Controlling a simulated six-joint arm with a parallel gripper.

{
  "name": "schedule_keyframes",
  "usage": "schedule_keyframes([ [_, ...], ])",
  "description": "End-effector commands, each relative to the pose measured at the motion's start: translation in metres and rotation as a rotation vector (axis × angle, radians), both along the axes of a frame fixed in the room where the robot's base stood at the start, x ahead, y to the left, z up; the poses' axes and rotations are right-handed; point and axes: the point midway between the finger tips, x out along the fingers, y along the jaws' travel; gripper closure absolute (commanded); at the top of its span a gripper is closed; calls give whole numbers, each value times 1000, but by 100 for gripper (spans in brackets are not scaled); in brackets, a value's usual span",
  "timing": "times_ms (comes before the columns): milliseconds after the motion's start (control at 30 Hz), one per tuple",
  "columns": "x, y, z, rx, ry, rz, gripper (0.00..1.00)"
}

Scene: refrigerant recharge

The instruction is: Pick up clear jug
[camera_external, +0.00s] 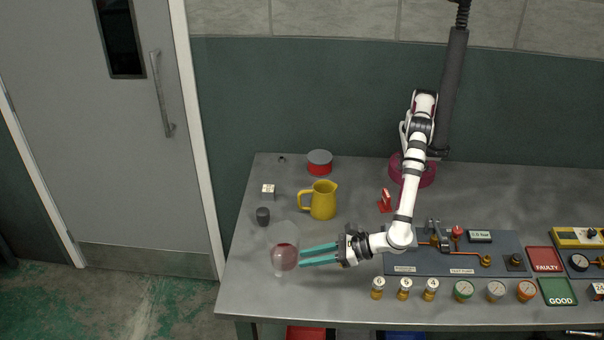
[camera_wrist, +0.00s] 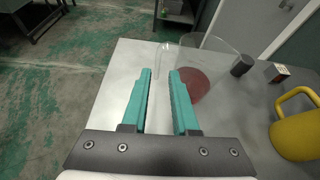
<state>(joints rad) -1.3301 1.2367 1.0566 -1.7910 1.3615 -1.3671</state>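The clear jug (camera_external: 284,238) is see-through with red liquid low inside, standing near the left end of the table. It also shows in the wrist view (camera_wrist: 212,62), ahead of and to the right of my fingers. A faint clear part that looks like its handle lies just beyond the gap between the fingertips. My gripper (camera_external: 301,257) has two long teal fingers reaching left toward the jug. In the wrist view the fingers (camera_wrist: 160,72) are apart with nothing clearly between them. I cannot tell whether the right finger touches the jug.
A yellow pitcher (camera_external: 323,201) stands behind my gripper. A dark grey cup (camera_external: 263,216), a small labelled block (camera_external: 268,190) and a red tin with a grey lid (camera_external: 319,163) stand further back. A panel with fittings (camera_external: 455,262) lies right. The table's left edge is close to the jug.

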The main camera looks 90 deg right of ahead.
Motion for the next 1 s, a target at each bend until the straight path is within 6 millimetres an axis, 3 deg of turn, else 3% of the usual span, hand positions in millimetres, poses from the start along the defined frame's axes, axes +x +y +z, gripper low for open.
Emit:
schedule_keyframes([
  [400, 65, 1, -20, 2, 2, -4, 72],
  [633, 69, 2, -22, 1, 2, -2, 72],
  [667, 69, 2, -22, 1, 2, -2, 74],
  [800, 69, 2, -22, 1, 2, -2, 100],
  [1000, 68, 2, -21, 2, 2, -2, 100],
])
